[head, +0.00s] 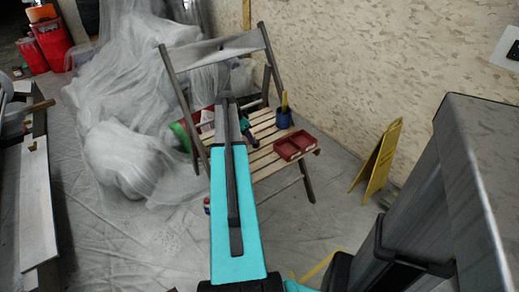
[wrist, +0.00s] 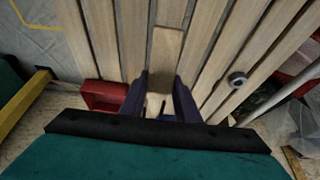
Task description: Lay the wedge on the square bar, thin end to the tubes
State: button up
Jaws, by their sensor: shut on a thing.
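In the wrist view my gripper (wrist: 161,82) is shut on a pale wooden piece, which I take for the wedge (wrist: 164,55). It lies lengthwise between the two dark fingers and reaches beyond their tips, over the slatted wooden seat. I cannot tell which end is thin, or whether it touches the slats. In the head view my teal arm reaches toward the folding chair (head: 265,140), and the wedge cannot be made out there. I cannot pick out the square bar or the tubes for sure in either view.
A red divided tray (head: 294,146) stands on the seat's front right; it also shows in the wrist view (wrist: 103,95). A blue pot (head: 284,119) with a brush stands behind it. A small round metal piece (wrist: 237,79) lies on the slats. A yellow floor sign (head: 379,160) stands right.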

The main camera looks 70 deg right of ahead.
jog(key=s, duration=0.6)
jog(key=shift+s+f, duration=0.1)
jog(key=shift+f, duration=0.2)
jog(key=shift+f, duration=0.1)
jog(key=shift+f+b, duration=0.3)
jog(key=shift+f, duration=1.35)
jog(key=shift+f, duration=0.1)
jog(key=o, duration=0.9)
jog(key=shift+c, duration=0.2)
jog(key=p+v, duration=0.1)
jog(key=v, duration=1.1)
